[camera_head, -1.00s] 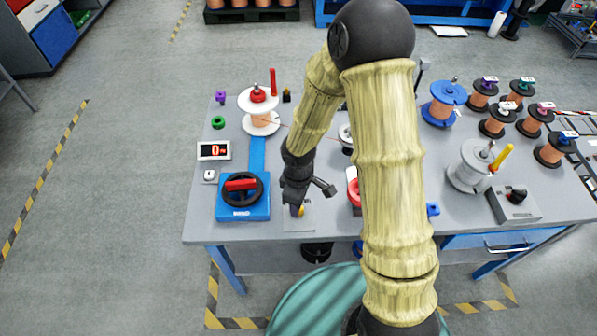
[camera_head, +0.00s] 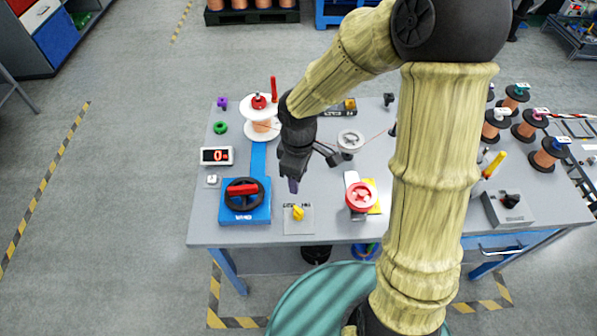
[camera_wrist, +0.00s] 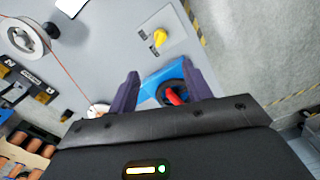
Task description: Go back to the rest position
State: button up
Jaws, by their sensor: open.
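My gripper (camera_head: 293,184) is above the grey table (camera_head: 330,225), between the blue winder and the white pulley. In the wrist view my gripper (camera_wrist: 166,88) shows two purple fingers apart with nothing held between them. The blue winder with a black wheel and red handle (camera_head: 243,200) is left of my gripper; it also shows beyond the fingers in the wrist view (camera_wrist: 160,77). The yellow knob (camera_head: 298,212) on its grey plate is just below my gripper in the head view, apart from it. My arm hides part of the table's right side.
A white spool with copper wire (camera_head: 263,124) stands at the back left. A white pulley (camera_head: 350,141) and a red-topped part (camera_head: 360,196) are right of my gripper. Several copper spools (camera_head: 533,122) stand at the right, near a grey box with a black knob (camera_head: 508,207).

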dwell(0.3)
jog(key=s+d+r+m+t+p, duration=0.2)
jog(key=s+d+r+m+p, duration=0.2)
jog(key=d+r+m, duration=0.5)
jog(key=s+d+m, duration=0.2)
jog(key=m, duration=0.2)
jog(key=shift+s+d+r+t, duration=0.2)
jog(key=shift+d+t, duration=0.1)
jog(key=shift+d, duration=0.1)
